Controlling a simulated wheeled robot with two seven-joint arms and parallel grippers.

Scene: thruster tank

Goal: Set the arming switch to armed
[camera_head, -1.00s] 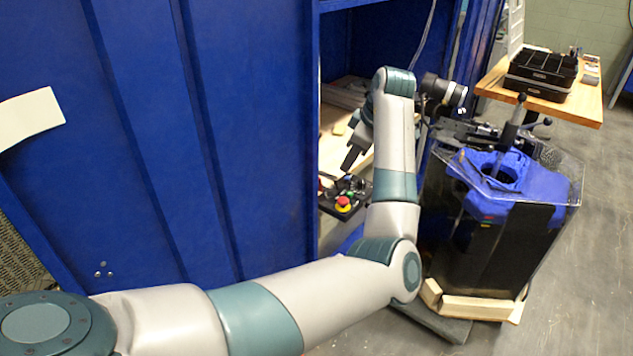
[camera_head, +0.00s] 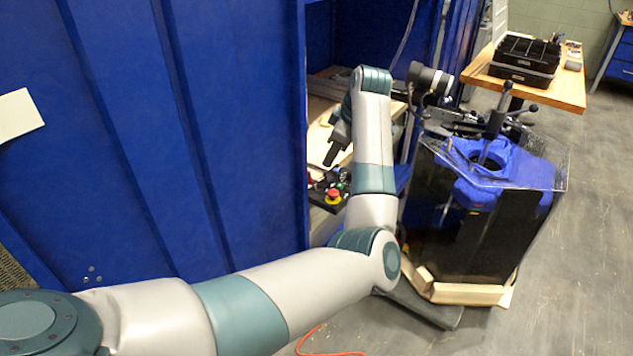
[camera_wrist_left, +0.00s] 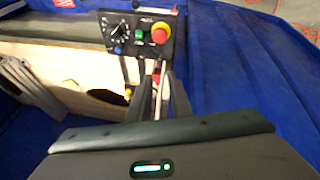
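A black control panel (camera_wrist_left: 140,35) is at the top of the left wrist view. It carries a red push button (camera_wrist_left: 160,34) on a yellow base, a green switch (camera_wrist_left: 139,35) and a dial (camera_wrist_left: 118,30). Which control is the arming switch I cannot tell. The panel (camera_head: 318,188) also shows in the head view, partly hidden by my left arm. My left gripper (camera_wrist_left: 160,80) is just below the panel in the wrist picture, its fingers apart. A small red and white part shows between them; contact is unclear. In the head view the left gripper (camera_head: 331,158) is above the panel.
A blue cabinet wall (camera_head: 150,130) stands left of the panel. A dark tank with a blue top (camera_head: 500,185) stands right of my left arm. A wooden table (camera_head: 568,92) with black trays (camera_head: 525,60) is behind it. Floor is clear at right.

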